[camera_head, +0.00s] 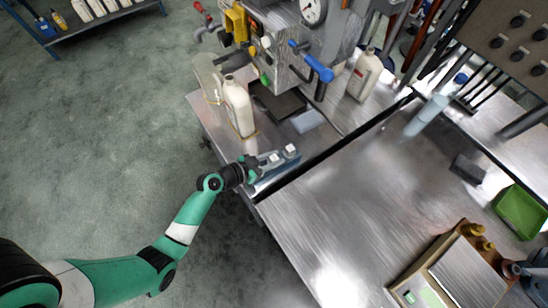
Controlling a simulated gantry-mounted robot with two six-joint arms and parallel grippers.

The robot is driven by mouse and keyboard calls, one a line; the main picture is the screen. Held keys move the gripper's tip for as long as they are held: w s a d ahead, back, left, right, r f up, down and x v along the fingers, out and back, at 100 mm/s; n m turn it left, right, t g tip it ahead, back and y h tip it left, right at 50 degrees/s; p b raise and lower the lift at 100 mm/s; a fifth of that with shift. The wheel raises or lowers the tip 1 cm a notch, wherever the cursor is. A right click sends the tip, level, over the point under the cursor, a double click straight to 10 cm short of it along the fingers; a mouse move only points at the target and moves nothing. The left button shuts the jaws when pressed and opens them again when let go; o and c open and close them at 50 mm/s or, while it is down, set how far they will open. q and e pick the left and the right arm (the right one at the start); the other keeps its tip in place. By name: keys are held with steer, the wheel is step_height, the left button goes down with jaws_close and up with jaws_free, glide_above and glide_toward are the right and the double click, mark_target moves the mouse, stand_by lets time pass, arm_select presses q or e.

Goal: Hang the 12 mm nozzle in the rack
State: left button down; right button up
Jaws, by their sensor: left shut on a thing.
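My left arm reaches in from the lower left. My left gripper (284,155) is low over the front-left edge of the metal bench, next to the dark gap. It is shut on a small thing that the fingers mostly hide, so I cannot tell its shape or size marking. A blue-grey piece (274,176) lies right beneath the fingers; I cannot tell whether it touches them. I cannot make out the nozzle or the rack for certain. My right gripper is not in view.
Another bottle (364,75) stands further right. A green bin (520,211) and a scale (467,274) are at the right. The middle of the bench (350,200) is clear.

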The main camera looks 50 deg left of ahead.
arm_select(q)
steer(key=c, duration=0.5)
jaws_free()
steer(key=p+v, duration=0.2)
steer(key=v, duration=0.9)
steer(key=shift+s+r+p, duration=0.15)
steer(key=shift+s+p, duration=0.15)
